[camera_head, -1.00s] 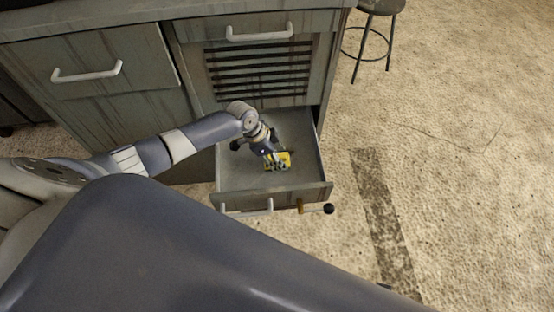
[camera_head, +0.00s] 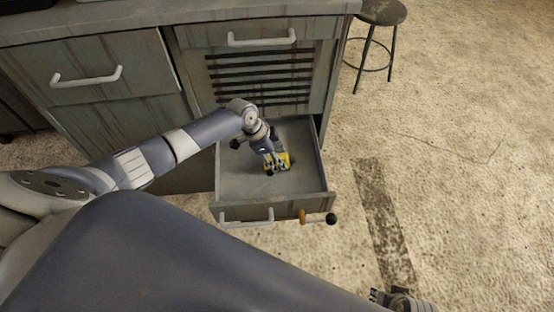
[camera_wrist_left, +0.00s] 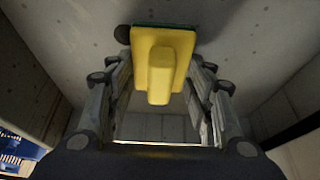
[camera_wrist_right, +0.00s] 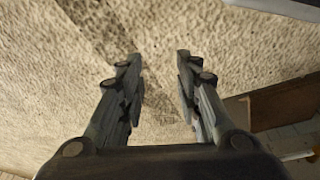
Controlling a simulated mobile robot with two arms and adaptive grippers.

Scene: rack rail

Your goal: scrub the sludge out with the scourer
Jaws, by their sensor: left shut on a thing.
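The yellow scourer (camera_head: 285,159) is inside the open drawer (camera_head: 235,183). In the left wrist view the scourer (camera_wrist_left: 162,62) has a raised yellow grip block and a thin green edge against the grey drawer floor. My left gripper (camera_head: 276,166) reaches down into the drawer, its fingers on both sides of the grip block. A dark round patch (camera_wrist_left: 123,33), possibly sludge, shows on the drawer floor beside the scourer's upper left corner. What lies under the scourer is hidden. My right gripper (camera_wrist_right: 158,58) is open and empty above the bare floor, outside the drawer.
The drawer stands out from a worn grey cabinet (camera_head: 120,110). A rod with a black knob (camera_head: 330,219) sticks out at the drawer front, beside the white handle (camera_head: 247,222). A round stool (camera_head: 381,14) stands at the back right.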

